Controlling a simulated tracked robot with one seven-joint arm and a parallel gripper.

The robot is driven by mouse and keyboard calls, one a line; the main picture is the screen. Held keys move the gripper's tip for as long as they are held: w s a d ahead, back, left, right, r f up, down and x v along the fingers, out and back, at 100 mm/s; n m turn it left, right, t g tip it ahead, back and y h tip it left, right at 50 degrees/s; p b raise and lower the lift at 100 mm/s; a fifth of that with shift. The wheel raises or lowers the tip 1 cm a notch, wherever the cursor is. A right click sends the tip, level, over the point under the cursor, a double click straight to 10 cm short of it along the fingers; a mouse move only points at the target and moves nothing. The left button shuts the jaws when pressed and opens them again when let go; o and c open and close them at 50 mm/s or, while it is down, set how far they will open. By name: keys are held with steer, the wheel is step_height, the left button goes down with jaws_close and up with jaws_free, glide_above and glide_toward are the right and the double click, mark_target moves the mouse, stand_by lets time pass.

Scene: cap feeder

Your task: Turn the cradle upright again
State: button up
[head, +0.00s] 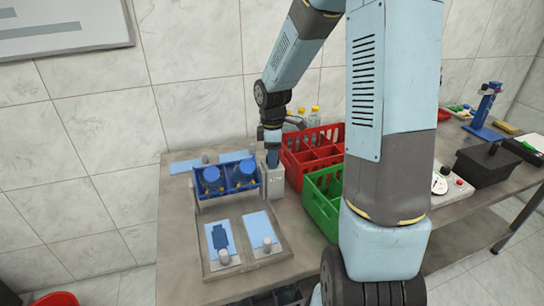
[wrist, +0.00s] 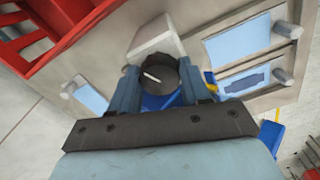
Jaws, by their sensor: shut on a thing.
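The blue cradle (head: 228,181) hangs between grey supports at the left of the table and holds two bluish bottles. Yellow shows low on the bottles, so the cradle looks turned over, though the exact tilt is hard to tell. A pale block (head: 273,175) stands at the cradle's right end. My gripper (head: 272,153) reaches down at this block. In the wrist view, my gripper (wrist: 158,82) has its fingers on either side of a dark round knob (wrist: 157,73) with a white mark line, and is shut on it. Blue cradle parts show behind the fingers, mostly hidden.
A red crate (head: 313,148) and a green crate (head: 322,202) stand close to the right of the block. A grey tray (head: 243,266) with light-blue plates lies in front of the cradle. Clear yellow-capped bottles (head: 315,113) stand behind. A black box (head: 484,166) sits farther right.

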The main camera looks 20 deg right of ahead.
steer(key=n, duration=0.8)
steer(key=shift+n, duration=0.4)
steer(key=o, duration=1)
steer(key=shift+c, duration=0.2)
steer(key=m, duration=0.3)
steer(key=shift+m, duration=0.3)
steer(key=m, duration=0.3)
steer(key=shift+c, duration=0.2)
